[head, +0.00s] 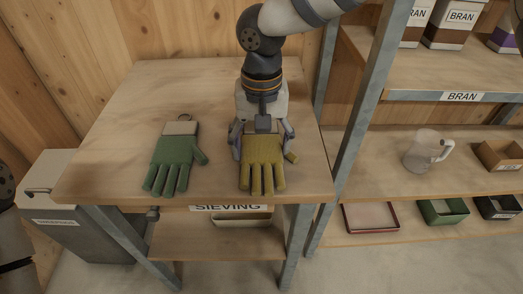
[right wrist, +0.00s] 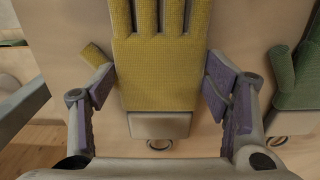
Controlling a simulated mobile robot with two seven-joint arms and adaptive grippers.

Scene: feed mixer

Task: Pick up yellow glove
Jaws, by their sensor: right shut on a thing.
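The yellow glove (head: 262,165) lies palm-flat near the front right of the wooden table (head: 118,113), its fingers toward the front edge. My right gripper (head: 263,143) is over its cuff end, with one finger on each side of the glove. In the right wrist view the yellow glove (right wrist: 160,72) lies between the two purple-padded fingers of my right gripper (right wrist: 160,88), which is shut on it. Its pale cuff and hanging ring show there. I cannot tell whether it is off the tabletop. My left gripper is not in view.
A green glove (head: 174,160) lies left of the yellow one on the table. A shelf post (head: 357,125) rises close on the right. Shelves beyond hold a clear jug (head: 425,150), trays and bran bags (head: 452,25). A grey bin (head: 62,215) stands at left.

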